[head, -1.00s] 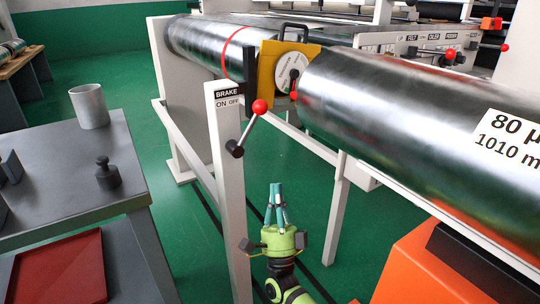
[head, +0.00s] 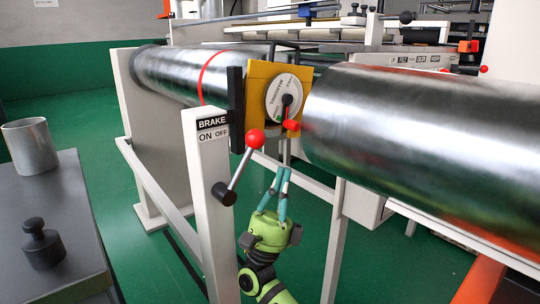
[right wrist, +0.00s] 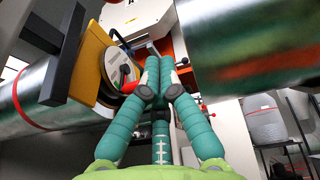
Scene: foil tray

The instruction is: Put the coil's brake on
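The brake lever (head: 240,170) is a silver rod with a red ball on top and a black hub (head: 224,194) on a white post. It leans up and to the right, with its ball right of the BRAKE label (head: 213,129), on the OFF side. The coil (head: 420,125) is a large shiny foil roll at the right. My right gripper (head: 283,170) is green with teal fingers. It points up, to the right of the lever and apart from it in the picture. In the right wrist view its fingers (right wrist: 158,70) come together, with nothing seen between them. My left gripper is out of view.
A yellow plate with a round dial (head: 284,98) and a small red-tipped handle (head: 291,125) sits behind the lever, beside the coil. A grey table with a metal cup (head: 31,148) and a dark weight (head: 42,246) stands at the left. White frame rails run below the coil.

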